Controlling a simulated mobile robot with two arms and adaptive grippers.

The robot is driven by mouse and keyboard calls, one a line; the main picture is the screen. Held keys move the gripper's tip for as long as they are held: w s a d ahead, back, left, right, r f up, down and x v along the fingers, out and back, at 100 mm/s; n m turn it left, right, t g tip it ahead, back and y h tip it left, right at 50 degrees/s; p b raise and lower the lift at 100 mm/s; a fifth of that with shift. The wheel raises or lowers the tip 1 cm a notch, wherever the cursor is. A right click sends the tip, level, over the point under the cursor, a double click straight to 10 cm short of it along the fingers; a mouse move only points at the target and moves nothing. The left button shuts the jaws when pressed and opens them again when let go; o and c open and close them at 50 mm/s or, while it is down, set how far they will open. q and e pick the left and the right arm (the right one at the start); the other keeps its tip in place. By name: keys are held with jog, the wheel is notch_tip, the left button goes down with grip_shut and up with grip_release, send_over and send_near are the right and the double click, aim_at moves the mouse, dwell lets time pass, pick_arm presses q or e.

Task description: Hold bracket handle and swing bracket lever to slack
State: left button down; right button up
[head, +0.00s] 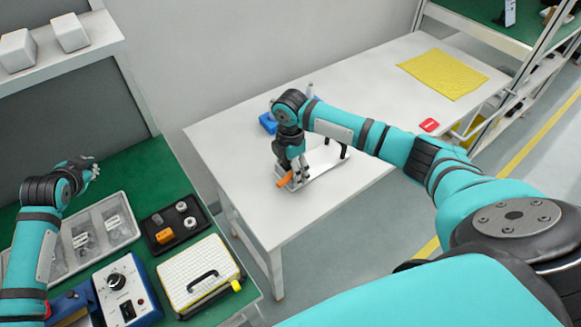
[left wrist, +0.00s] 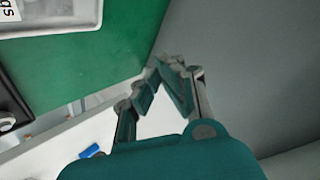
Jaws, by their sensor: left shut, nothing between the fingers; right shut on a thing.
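The bracket (head: 328,166) is a pale flat plate lying on the white table, with a dark upright handle (head: 344,151) at its right end. An orange lever (head: 284,181) sticks out at its left end. My right gripper (head: 299,180) reaches down over this left end and is shut on the orange lever; its fingers hide part of it. The handle stands free, apart from the gripper. My left gripper (head: 93,168) is shut and empty above the green bench, far from the bracket. Its closed fingertips also show in the left wrist view (left wrist: 168,66).
On the green bench (head: 150,190) are a clear-lidded tray (head: 75,270), a black tray (head: 152,245) with small parts, a blue dial box (head: 150,310) and a yellow-edged case (head: 190,268). A blue item (head: 268,122) lies behind my right gripper. A yellow cloth (head: 441,73) lies farther right.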

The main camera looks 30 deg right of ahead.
pick_arm(q)
jog(key=s+d+m+g+h, duration=0.25)
jog(key=s+d, duration=0.45)
jog(key=d, duration=0.6)
jog(key=s+d+r+m+g+h, duration=0.1)
jog(key=s+d+g+h, duration=0.2)
jog(key=s+d, duration=0.7)
jog(key=s+d+m+g+h, duration=0.1)
jog(key=s+d+g+h, duration=0.3)
jog(key=d, duration=1.2)
jog(key=shift+t+y, duration=0.75)
jog(key=shift+s+f, duration=0.2)
jog(key=shift+f, duration=1.8)
jog(key=shift+s+f, duration=0.15)
jog(key=shift+f, duration=1.8)
jog(key=shift+s, duration=0.1)
